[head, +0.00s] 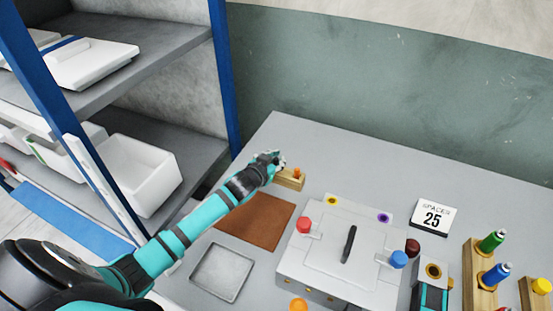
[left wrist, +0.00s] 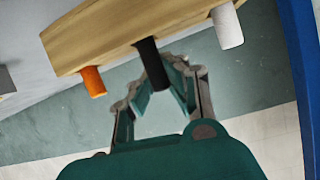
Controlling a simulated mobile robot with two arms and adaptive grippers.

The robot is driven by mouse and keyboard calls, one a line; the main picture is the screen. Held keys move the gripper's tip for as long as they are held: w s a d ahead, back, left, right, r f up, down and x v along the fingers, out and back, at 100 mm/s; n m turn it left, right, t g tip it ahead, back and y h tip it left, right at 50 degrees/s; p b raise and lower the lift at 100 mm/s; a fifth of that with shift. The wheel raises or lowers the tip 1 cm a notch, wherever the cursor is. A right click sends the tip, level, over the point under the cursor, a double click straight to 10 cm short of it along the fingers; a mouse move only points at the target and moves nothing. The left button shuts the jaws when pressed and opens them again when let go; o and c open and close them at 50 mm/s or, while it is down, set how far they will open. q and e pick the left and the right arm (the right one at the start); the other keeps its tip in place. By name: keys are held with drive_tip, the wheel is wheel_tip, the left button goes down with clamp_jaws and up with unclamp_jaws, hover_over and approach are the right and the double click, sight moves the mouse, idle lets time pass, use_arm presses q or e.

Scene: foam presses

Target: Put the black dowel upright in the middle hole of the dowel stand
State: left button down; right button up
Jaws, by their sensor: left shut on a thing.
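The dowel stand is a pale wooden block (left wrist: 120,30) across the top of the left wrist view. It also shows in the head view (head: 290,183), near the table's back left. An orange dowel (left wrist: 94,82) and a white dowel (left wrist: 227,27) stick out of it on either side. The black dowel (left wrist: 150,60) sticks out of the stand's middle between them, in line with its neighbours. My left gripper (left wrist: 157,84) is shut on its free end; it shows small in the head view (head: 279,163). How deep the dowel sits is hidden.
A brown mat (head: 255,222) and a grey square tray (head: 221,272) lie in front of the stand. A grey box with a black handle (head: 348,245) stands to the right. A "25" sign (head: 432,217) is farther right. Shelving (head: 140,100) borders the left; the back table is clear.

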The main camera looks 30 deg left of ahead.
use_arm(q)
drive_tip(key=shift+f+b, duration=0.55)
drive_tip(key=shift+f, duration=0.3)
drive_tip(key=c, duration=1.3)
unclamp_jaws()
drive_tip(key=shift+d+f, duration=0.1)
drive_tip(key=shift+s+f, duration=0.1)
drive_tip(key=v, duration=1.2)
drive_tip(key=shift+r, duration=0.25)
drive_tip(key=shift+r, duration=0.1)
